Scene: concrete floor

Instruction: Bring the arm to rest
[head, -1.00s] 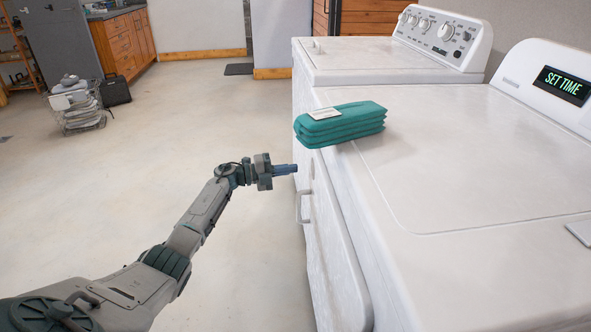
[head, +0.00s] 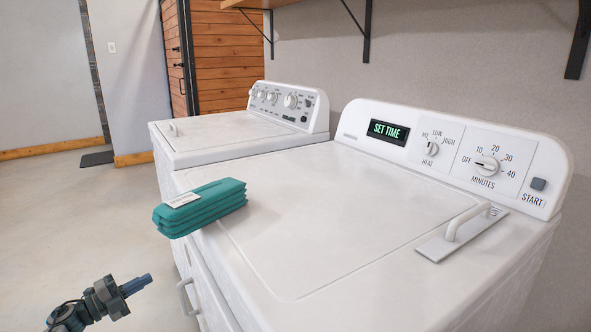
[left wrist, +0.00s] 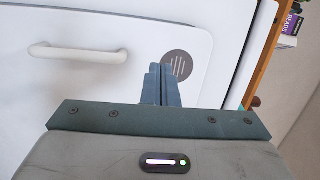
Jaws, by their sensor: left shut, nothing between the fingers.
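My left gripper (head: 137,285) is at the lower left of the head view, in front of the near white machine and below its top. Its fingers are shut with nothing between them, and they point right toward the machine. In the left wrist view the shut fingers (left wrist: 162,84) stand before a white door panel with a white handle (left wrist: 78,53) and a round grey badge (left wrist: 177,65). I cannot tell whether the fingertips touch the panel. My right gripper is in neither view.
A folded teal cloth stack (head: 200,206) with a pale label lies on the near machine's (head: 330,215) front left edge, overhanging it. A second white machine (head: 225,137) stands behind. The near machine's display reads SET TIME. Open concrete floor (head: 80,215) lies to the left.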

